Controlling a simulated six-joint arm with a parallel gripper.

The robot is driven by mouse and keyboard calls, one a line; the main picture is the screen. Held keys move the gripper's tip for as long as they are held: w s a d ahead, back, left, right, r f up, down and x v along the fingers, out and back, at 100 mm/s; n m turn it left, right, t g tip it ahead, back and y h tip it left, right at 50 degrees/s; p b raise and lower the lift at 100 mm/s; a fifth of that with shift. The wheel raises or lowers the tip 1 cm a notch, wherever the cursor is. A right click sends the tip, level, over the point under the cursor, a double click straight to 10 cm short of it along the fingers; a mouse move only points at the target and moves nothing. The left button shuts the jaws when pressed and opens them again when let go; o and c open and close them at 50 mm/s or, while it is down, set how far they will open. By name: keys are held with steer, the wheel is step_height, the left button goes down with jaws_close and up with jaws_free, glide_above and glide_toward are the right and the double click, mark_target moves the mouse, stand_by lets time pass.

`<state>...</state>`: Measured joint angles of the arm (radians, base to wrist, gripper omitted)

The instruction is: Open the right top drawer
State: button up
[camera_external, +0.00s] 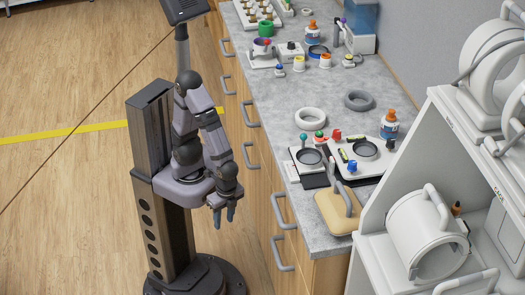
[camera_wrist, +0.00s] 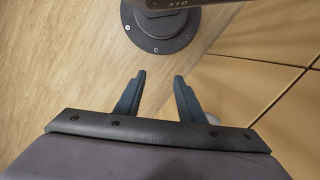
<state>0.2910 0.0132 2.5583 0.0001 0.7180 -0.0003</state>
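The wooden cabinet under the counter has several grey drawer handles in columns, and the drawers look shut. The column nearest the camera has an upper handle (camera_external: 280,210) and a lower handle (camera_external: 280,252); the upper one is on the right top drawer as seen facing the cabinet. My gripper (camera_external: 223,217) hangs fingers down in front of the cabinet, left of that upper handle and apart from it. In the wrist view my gripper (camera_wrist: 160,77) is open with nothing between its fingers. A small grey shape by the right finger is mostly hidden, so I cannot tell what it is.
The grey counter (camera_external: 285,120) holds cups, bottles, rings and trays. A tan board (camera_external: 328,217) lies at its near end. White shelving (camera_external: 405,170) stands at the right. The wooden floor (camera_external: 60,200) left of my base is clear. Cabinet fronts (camera_wrist: 250,90) show in the wrist view.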

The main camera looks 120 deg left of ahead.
steer(key=s+d+f+m+g+y, duration=0.1)
steer(key=s+d+f+m+y, duration=0.15)
steer(key=d+f+m, duration=0.2)
steer(key=n+t+y, duration=0.2)
steer(key=t+y, duration=0.7)
steer(key=y, duration=0.3)
glide_toward(277, 211)
steer(key=a+f, duration=0.1)
steer(key=a, duration=0.2)
steer(key=shift+w+a+f+n+p, duration=0.1)
steer(key=shift+w+a+n+p, duration=0.05)
steer(key=shift+w+n+p, duration=0.25)
steer(key=shift+p+x, duration=0.3)
steer(key=shift+x, duration=3.35)
steer(key=shift+s+f, duration=0.1)
